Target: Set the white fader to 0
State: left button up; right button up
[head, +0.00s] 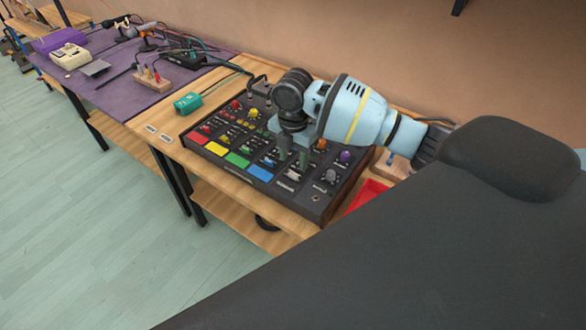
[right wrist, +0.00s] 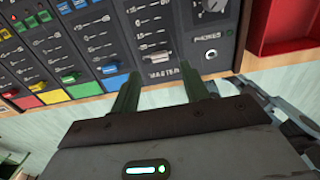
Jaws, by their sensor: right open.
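The mixer (head: 335,194) is a black panel with coloured buttons, knobs and faders. Its white fader (head: 293,174) sits in the column at the right of the fader row. In the right wrist view the white fader (right wrist: 158,57) is near the MASTER end of its slot, beside the low marks of its scale. My right gripper (head: 293,156) reaches down over the mixer, its fingers open and empty. In the right wrist view its fingertips (right wrist: 160,72) stand on either side of the white fader, apart from it. My left gripper is not in view.
Blue, green, yellow and red buttons line the mixer's front edge, with coloured faders above them. A red tray (head: 368,194) stands close at the mixer's right. Cables and tools cover the purple mat (head: 125,97) farther left.

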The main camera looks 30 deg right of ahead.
aim_at(293, 174)
jog(key=shift+f, duration=2.55)
grip_shut()
